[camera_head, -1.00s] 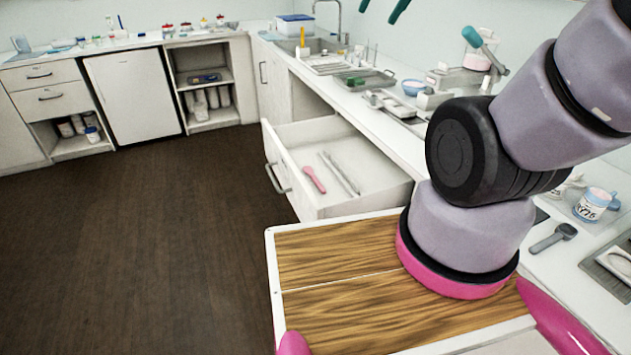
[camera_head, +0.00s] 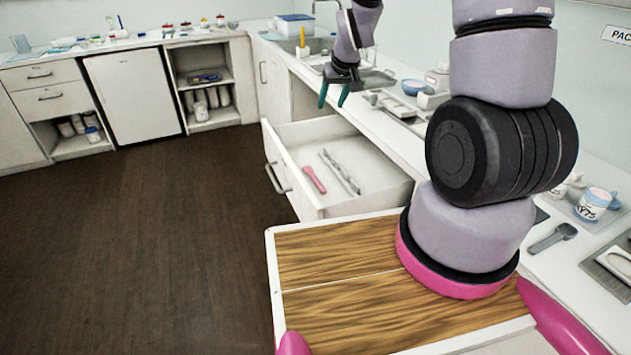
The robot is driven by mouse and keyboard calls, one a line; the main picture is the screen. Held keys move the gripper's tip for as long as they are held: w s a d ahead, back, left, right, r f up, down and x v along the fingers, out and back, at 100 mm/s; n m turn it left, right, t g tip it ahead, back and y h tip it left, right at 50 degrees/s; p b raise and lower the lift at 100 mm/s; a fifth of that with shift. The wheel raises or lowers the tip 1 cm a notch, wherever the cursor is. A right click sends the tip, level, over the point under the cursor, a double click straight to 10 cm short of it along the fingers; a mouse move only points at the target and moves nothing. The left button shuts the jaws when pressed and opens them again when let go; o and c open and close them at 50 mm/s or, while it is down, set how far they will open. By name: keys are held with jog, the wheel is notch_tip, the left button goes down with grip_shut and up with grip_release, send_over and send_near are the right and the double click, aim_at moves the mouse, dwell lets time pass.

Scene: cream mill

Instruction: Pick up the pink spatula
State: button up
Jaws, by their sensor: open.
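The pink spatula (camera_head: 314,180) lies flat in the open white drawer (camera_head: 292,186), near its left side. Beside it on the right lie thin grey metal tools (camera_head: 340,172). My gripper (camera_head: 334,97), with dark teal fingers, is open and empty. Its fingers point down above the far end of the drawer, apart from the spatula and higher than it. Nothing covers the spatula in this view.
The drawer's front panel and handle (camera_head: 276,179) stick out over the dark floor (camera_head: 160,240). The counter on the right holds trays, a blue bowl (camera_head: 413,87), a mug (camera_head: 594,204) and a dark grey scoop (camera_head: 553,238). The floor at left is clear.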

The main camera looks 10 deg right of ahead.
jog(key=n, duration=0.2)
send_near(317, 181)
jog(key=shift+w+f+g, duration=0.3)
jog(key=shift+w+f, duration=0.45)
jog(key=shift+f, duration=0.05)
jog(key=shift+x, duration=3.05)
jog(key=shift+s, duration=0.1)
grip_shut()
